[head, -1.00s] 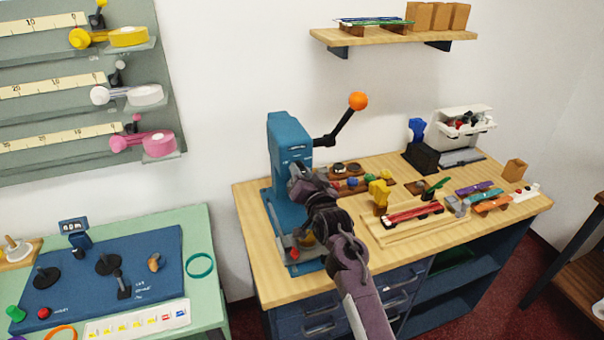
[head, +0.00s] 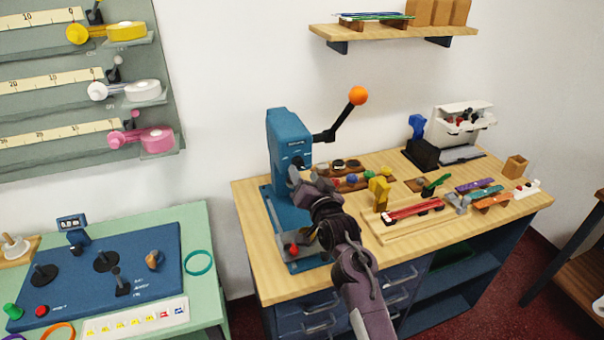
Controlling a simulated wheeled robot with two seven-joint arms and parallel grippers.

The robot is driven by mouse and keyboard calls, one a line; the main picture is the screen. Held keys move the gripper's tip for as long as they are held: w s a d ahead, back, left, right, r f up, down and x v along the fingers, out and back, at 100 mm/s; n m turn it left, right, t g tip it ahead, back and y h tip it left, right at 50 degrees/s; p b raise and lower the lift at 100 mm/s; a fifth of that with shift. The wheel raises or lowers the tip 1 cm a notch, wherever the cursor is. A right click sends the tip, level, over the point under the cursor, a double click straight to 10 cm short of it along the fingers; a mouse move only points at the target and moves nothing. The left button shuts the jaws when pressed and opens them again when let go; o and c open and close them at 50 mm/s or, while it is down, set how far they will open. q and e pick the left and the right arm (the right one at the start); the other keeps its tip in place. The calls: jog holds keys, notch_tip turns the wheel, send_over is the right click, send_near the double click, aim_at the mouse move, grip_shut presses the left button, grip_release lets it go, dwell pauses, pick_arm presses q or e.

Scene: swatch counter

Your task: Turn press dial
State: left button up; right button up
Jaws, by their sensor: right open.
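The blue press (head: 284,137) stands at the left end of the wooden bench, with its orange-knobbed lever (head: 357,96) raised to the right. A dark dial (head: 298,163) sits on the press's front face. My right gripper (head: 296,178) is open just below and in front of the dial, with its fingertips close to it. I cannot tell whether they touch. The gripper hides part of the press's lower front. A red button (head: 293,250) shows on the press base. My left gripper is not in view.
Behind my right arm, a dark wooden tray (head: 385,175) holds small coloured parts. A green table (head: 205,232) with a blue control panel (head: 150,245) stands at left.

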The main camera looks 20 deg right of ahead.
jog(key=shift+s+b, duration=0.5)
jog(key=shift+s, duration=1.85)
jog(key=s+f+n+g, duration=0.4)
jog(key=s+f+g, duration=0.4)
jog(key=s+f, duration=0.4)
jog(key=s+a+f+n+g, duration=0.1)
jog(key=s+n+g, duration=0.15)
jog(key=s, duration=0.65)
jog(key=s+f+n+g, duration=0.15)
jog(key=s+g, duration=0.25)
jog(key=s, duration=0.6)
notch_tip(320, 180, down, 28)
jog(key=g, duration=0.1)
jog(key=s+d+f, duration=0.1)
jog(key=s+f, duration=0.9)
jog(key=s+d+f+g, duration=0.1)
jog(key=s+d+f, duration=0.1)
jog(key=s+f, duration=0.8)
jog(key=shift+s+d+f+h, duration=0.3)
jog(key=shift+s, duration=0.1)
